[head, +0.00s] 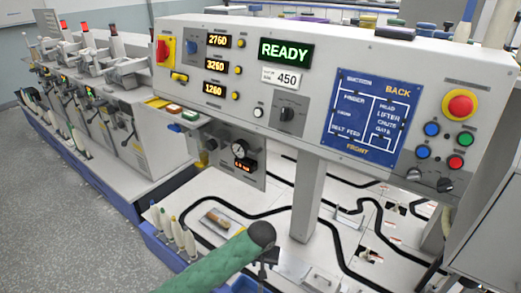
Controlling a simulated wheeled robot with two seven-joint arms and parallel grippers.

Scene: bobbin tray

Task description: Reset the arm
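A green-sleeved arm (215,262) comes in from the bottom left, which I take to be my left arm. It ends in a dark rounded joint (262,235) above the front of the white machine bed. No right arm or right gripper is in the view.
The control panel (330,75) reads READY; its post (307,195) stands right of the arm's end. Upright bobbins (172,228) stand at the blue edge left of it. A brown piece (214,219) lies on the bed. Grey floor (70,235) is clear at left.

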